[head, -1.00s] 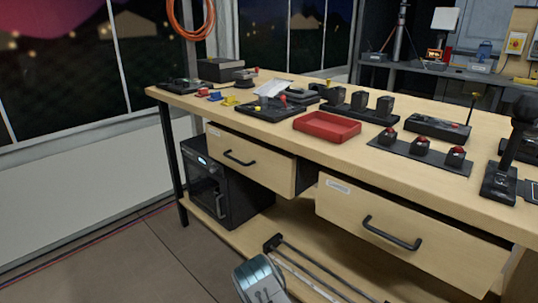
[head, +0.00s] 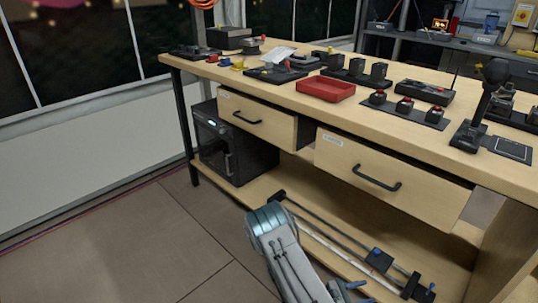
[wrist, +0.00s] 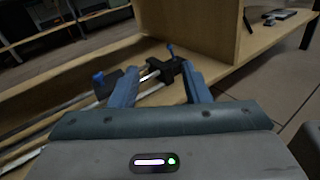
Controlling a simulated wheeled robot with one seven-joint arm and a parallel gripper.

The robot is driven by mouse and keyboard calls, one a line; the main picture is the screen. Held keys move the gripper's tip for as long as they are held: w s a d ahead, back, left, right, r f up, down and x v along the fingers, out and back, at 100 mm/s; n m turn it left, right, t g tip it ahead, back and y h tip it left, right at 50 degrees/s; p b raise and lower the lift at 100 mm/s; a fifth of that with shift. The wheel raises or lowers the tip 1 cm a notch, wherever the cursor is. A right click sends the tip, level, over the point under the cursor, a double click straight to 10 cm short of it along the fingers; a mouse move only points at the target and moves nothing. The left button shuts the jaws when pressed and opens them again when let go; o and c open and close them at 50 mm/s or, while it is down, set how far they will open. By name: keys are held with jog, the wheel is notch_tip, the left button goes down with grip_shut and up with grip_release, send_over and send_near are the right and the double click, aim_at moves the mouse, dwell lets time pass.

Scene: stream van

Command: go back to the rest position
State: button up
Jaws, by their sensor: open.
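My gripper (wrist: 160,88) is open in the wrist view, with its two blue-grey fingers apart and nothing held between them. Behind the fingers, the wrist view shows the black clamp of a slider rail on the workbench's lower shelf. In the head view my arm reaches in from the bottom centre, low in front of the bench. Only a small part of the gripper (head: 352,291) shows there, at the bottom edge.
The wooden workbench (head: 330,110) has two drawers, the left (head: 256,121) and right (head: 385,178), both seeming pulled out somewhat. A slider rail (head: 330,236) and a black box appliance (head: 232,150) stand on its lower shelf. Floor at the left is clear.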

jog(key=s+a+r+m+y+p, duration=0.4)
jog(key=r+p, duration=0.5)
jog(key=r, duration=1.2)
jog(key=s+a+r+m+g+y+p, duration=0.1)
jog(key=s+a+r+m+y+p, duration=0.4)
jog(key=r, duration=1.6)
jog(key=s+a+r+m+y+p, duration=0.5)
jog(key=r+m+y+p, duration=0.3)
jog(key=r+p, duration=0.6)
notch_tip(320, 180, up, 8)
jog(key=m, duration=0.2)
jog(key=shift+s+a+m, duration=0.15)
jog(key=shift+s+m, duration=0.1)
jog(key=shift+m, duration=0.05)
jog(key=shift+c, duration=0.7)
